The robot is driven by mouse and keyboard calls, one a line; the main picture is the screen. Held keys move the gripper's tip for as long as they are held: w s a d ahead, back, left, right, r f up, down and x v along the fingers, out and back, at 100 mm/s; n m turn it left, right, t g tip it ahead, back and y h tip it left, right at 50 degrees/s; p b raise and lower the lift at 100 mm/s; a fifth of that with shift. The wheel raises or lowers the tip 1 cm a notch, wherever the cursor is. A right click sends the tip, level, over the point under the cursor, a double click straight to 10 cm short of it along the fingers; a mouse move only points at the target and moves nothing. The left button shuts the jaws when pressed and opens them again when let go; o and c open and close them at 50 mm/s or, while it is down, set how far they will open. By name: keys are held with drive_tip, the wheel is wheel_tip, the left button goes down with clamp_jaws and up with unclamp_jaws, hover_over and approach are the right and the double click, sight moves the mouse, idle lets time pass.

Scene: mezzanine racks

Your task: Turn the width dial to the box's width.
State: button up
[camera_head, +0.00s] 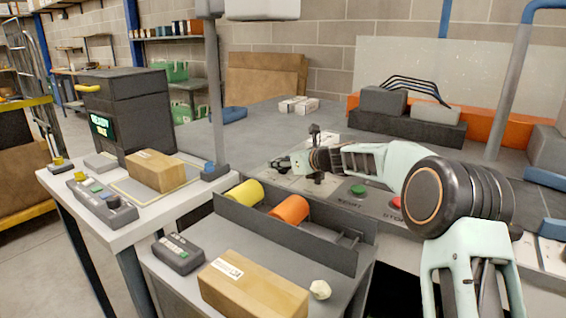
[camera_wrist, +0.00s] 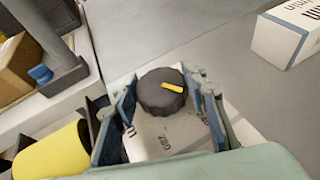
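The dial (camera_wrist: 160,95) is a round, dark ribbed knob with a yellow pointer mark. It sits on a pale panel (camera_wrist: 165,135) with printed numbers, one seeming to read 250 upside down. In the wrist view my gripper (camera_wrist: 163,82) is open, one blue-grey finger on each side of the dial, with small gaps apparent. In the head view my gripper (camera_head: 300,161) is over the console, and the dial cannot be made out clearly. A brown box (camera_head: 155,171) lies on the white side table. Another brown box (camera_head: 252,287) lies on the grey front surface.
A green button (camera_head: 358,190) and a red button (camera_head: 396,203) are on the console right of my gripper. Yellow (camera_head: 244,192) and orange (camera_head: 290,209) rolls lie in a grey trough. White cartons (camera_head: 298,104) are behind the gripper.

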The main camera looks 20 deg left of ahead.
drive_tip(key=o, duration=0.4)
drive_tip(key=shift+o, duration=0.2)
drive_tip(key=v, duration=1.2)
